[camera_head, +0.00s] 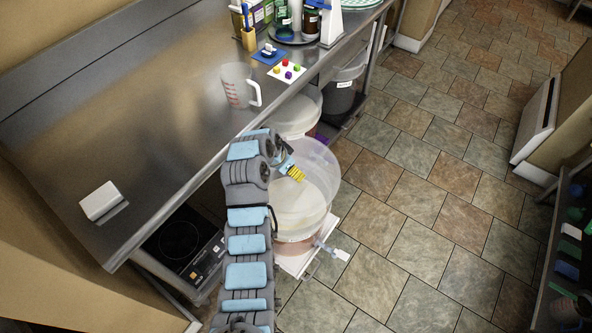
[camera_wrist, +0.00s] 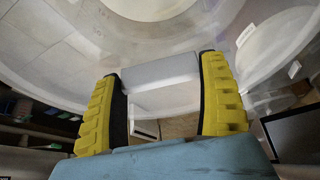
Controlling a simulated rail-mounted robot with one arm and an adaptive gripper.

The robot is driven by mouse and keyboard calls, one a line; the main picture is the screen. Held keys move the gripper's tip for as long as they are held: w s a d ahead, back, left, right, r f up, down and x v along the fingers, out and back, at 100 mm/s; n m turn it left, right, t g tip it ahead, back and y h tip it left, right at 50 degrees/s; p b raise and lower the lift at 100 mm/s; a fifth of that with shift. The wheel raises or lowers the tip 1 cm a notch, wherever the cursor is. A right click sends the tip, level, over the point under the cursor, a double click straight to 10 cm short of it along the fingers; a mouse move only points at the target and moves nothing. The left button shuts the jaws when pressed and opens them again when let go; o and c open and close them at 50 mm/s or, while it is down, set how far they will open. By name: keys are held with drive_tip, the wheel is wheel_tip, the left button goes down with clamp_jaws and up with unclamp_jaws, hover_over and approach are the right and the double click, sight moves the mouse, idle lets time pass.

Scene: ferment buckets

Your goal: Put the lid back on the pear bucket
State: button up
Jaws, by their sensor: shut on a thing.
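My gripper (camera_head: 293,172) is shut on the pale handle (camera_wrist: 160,71) of a large, clear round lid (camera_head: 322,162). In the wrist view my yellow fingers (camera_wrist: 163,105) stand on either side of that handle, and the lid (camera_wrist: 60,85) spreads out around them. In the head view the lid is over the near bucket (camera_head: 301,224), a translucent tub with pale contents and a reddish bottom. I cannot tell whether lid and rim touch. No label naming pear is readable on this bucket, and my arm hides its left side.
A second translucent bucket (camera_head: 303,110) and a grey bucket (camera_head: 344,90) stand behind, beside the steel counter (camera_head: 150,130). A tap (camera_head: 341,254) sticks out at the near bucket's front. A measuring jug (camera_head: 237,86) is on the counter. The tiled floor (camera_head: 440,190) right is clear.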

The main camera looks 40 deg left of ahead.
drive_tip(key=f+b, duration=0.1)
drive_tip(key=a+f+m+b, duration=0.1)
drive_tip(key=f, duration=0.1)
drive_tip(key=f+m+h+b, duration=0.1)
drive_tip(key=shift+w+a+f, duration=0.15)
drive_tip(key=shift+w+f, duration=0.05)
drive_tip(key=shift+w, duration=0.1)
drive_tip(key=shift+w+f+m+h+b, duration=0.15)
drive_tip(key=shift+f+m+h+b, duration=0.15)
drive_tip(key=shift+f+m+b, duration=0.5)
wheel_tip(320, 180, down, 6)
drive_tip(key=b, duration=0.2)
drive_tip(key=shift+a+b, duration=0.1)
drive_tip(key=shift+b, duration=0.6)
idle(1.1)
drive_tip(key=shift+f+b, duration=0.2)
drive_tip(key=shift+b, duration=0.4)
idle(1.0)
idle(0.4)
